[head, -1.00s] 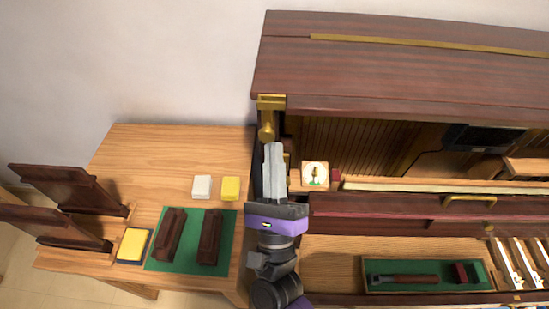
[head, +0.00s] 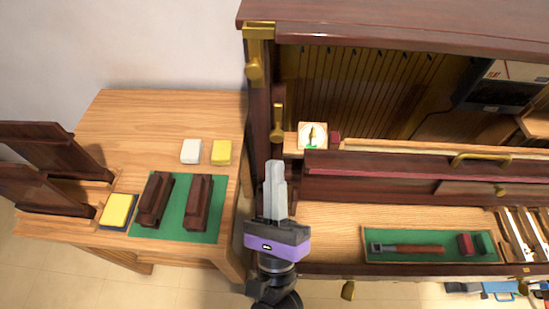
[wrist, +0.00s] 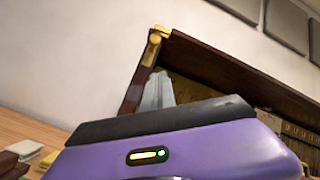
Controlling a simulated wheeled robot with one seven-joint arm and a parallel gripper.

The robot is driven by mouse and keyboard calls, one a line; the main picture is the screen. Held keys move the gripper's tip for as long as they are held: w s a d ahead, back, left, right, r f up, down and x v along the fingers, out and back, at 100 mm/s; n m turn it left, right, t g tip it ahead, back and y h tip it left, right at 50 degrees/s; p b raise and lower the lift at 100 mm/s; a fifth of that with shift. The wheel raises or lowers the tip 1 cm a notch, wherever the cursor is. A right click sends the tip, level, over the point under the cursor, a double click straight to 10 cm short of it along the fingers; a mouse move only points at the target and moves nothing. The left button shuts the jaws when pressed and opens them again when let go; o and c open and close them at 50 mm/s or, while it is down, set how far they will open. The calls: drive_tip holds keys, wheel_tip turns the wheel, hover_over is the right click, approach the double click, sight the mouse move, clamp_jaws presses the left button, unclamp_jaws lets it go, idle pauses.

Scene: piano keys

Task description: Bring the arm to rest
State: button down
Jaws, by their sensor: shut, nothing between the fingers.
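My gripper (head: 275,190) is in the middle of the head view, in front of the left end of the piano (head: 400,190). Its grey fingers are together and empty, pointing up in the picture. The purple gripper body and part of my arm show below the fingers. In the wrist view the fingers (wrist: 157,92) stand above the purple body, before the piano's dark side panel and a gold fitting. The gripper holds nothing, and I see no clear contact with the piano.
A wooden side table (head: 125,125) stands left, with a green mat (head: 178,226) under two dark wooden blocks, a white block (head: 191,151), a yellow block (head: 221,152) and a yellow pad (head: 117,210). A green tray (head: 445,252) with a hammer-like tool (head: 406,249) lies on the piano, right.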

drive_tip(key=shift+s+f, duration=0.1)
idle(0.6)
drive_tip(key=s+d+f+n+g, duration=0.2)
drive_tip(key=s+d+n+g, duration=0.1)
drive_tip(key=s+d+n, duration=0.4)
drive_tip(key=s+d+f+n+g+h, duration=0.1)
drive_tip(key=s+d+f+n+g, duration=0.2)
drive_tip(key=s+d+n, duration=0.3)
drive_tip(key=s+d+f+n+g, duration=0.3)
drive_tip(key=s+d+n, duration=0.4)
drive_tip(key=n, duration=0.8)
drive_tip(key=s+g, duration=0.1)
drive_tip(key=s, duration=0.2)
drive_tip(key=shift+s+d+f+g, duration=0.15)
drive_tip(key=shift+s+d+g, duration=0.15)
drive_tip(key=shift+s+g, duration=0.1)
drive_tip(key=shift+d, duration=0.15)
